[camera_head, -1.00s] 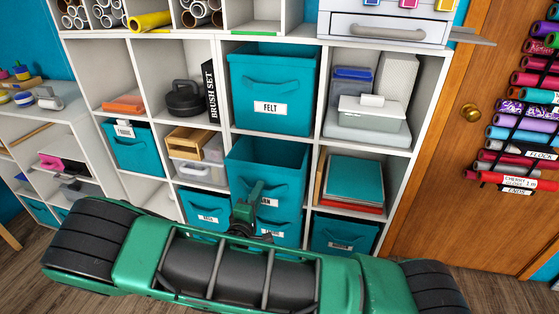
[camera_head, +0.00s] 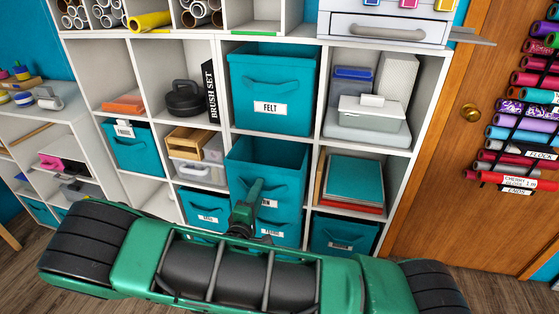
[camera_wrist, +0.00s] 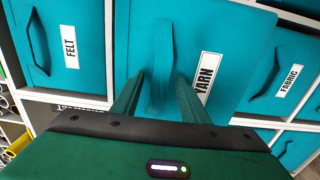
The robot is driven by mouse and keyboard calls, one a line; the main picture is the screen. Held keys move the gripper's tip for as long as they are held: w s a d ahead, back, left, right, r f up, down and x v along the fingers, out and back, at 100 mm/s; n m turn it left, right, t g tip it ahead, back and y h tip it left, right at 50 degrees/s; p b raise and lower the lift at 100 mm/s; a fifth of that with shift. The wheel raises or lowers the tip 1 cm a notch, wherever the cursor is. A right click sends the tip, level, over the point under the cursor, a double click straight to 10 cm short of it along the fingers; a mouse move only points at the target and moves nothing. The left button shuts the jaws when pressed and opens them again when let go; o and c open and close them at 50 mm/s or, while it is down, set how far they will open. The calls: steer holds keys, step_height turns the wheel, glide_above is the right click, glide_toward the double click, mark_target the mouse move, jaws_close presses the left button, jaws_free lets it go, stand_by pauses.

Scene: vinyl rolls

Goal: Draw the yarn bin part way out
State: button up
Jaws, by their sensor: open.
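The teal yarn bin (camera_head: 290,184) sits in the middle column of the white shelf, below the felt bin. Its open top shows, and it appears to stand forward of its neighbours. In the wrist view the yarn bin (camera_wrist: 240,60) has a YARN label and a strap handle (camera_wrist: 164,60). My gripper (camera_wrist: 158,90) is open, with one finger on each side of the strap's lower end; contact is unclear. In the head view my gripper (camera_head: 255,190) is in front of the bin and covers part of its label and the handle.
The felt bin (camera_head: 272,92) is directly above. Another teal bin (camera_head: 281,231) is below, partly hidden by my arm. The fabric bin (camera_wrist: 287,75) shows in the wrist view. A wooden door (camera_head: 440,170) stands right of the shelf. Floor shows at lower left.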

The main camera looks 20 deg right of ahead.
steer(key=shift+s+a, duration=0.1)
stand_by(0.3)
steer(key=v, duration=0.8)
steer(key=shift+s+a, duration=0.2)
steer(key=shift+s, duration=0.05)
stand_by(1.5)
stand_by(0.5)
steer(key=s+d+r+m+g, duration=0.35)
steer(key=d+m+g, duration=0.3)
steer(key=d, duration=0.45)
steer(key=s+d+r+m+g, duration=0.2)
steer(key=s+d+m+g, duration=0.25)
steer(key=d+g, duration=0.55)
steer(key=s+d+r+m+t+y, duration=0.1)
steer(key=s+d+r+m+y, duration=0.2)
steer(key=s, duration=0.6)
steer(key=s+d+r+m+t+y, duration=0.1)
steer(key=s+d+r+m+y, duration=0.2)
steer(key=s+r+y, duration=0.4)
steer(key=s+r, duration=0.2)
steer(key=s, duration=0.1)
steer(key=shift+s+y, duration=0.15)
steer(key=shift+y, duration=0.25)
